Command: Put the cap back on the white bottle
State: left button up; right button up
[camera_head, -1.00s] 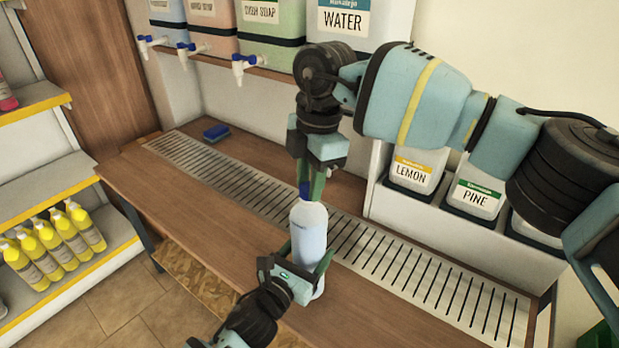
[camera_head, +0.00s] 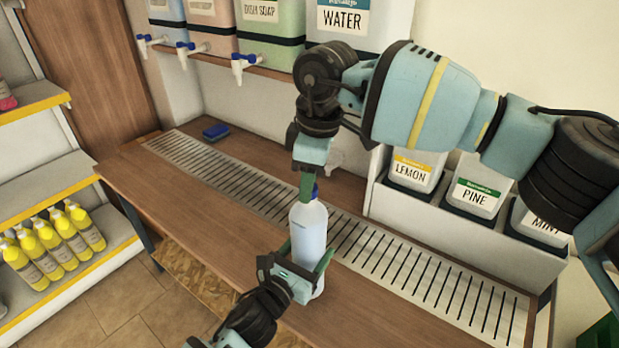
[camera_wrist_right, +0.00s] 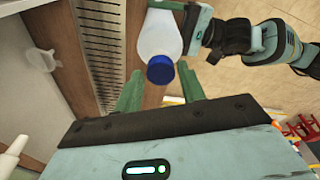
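The white bottle (camera_head: 309,232) stands upright at the bench's front part; it also shows in the right wrist view (camera_wrist_right: 158,35). The blue cap (camera_wrist_right: 160,70) sits at the top of the bottle's neck, and a bit of it shows in the head view (camera_head: 315,191). I cannot tell how tight it is. My left gripper (camera_head: 308,268) is shut around the bottle's lower body. My right gripper (camera_head: 306,188) points down over the bottle top. In the wrist view its green fingers are apart, one on each side of the cap with visible gaps.
A slotted metal drain strip (camera_head: 400,262) runs along the wooden bench (camera_head: 190,230). A blue sponge (camera_head: 215,132) lies at the back left. A pale funnel-like item (camera_wrist_right: 40,58) lies behind the bottle.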

jog(key=shift+o, duration=0.9)
jog(key=shift+r, duration=0.1)
jog(key=shift+r, duration=2.1)
jog(key=shift+c, duration=0.2)
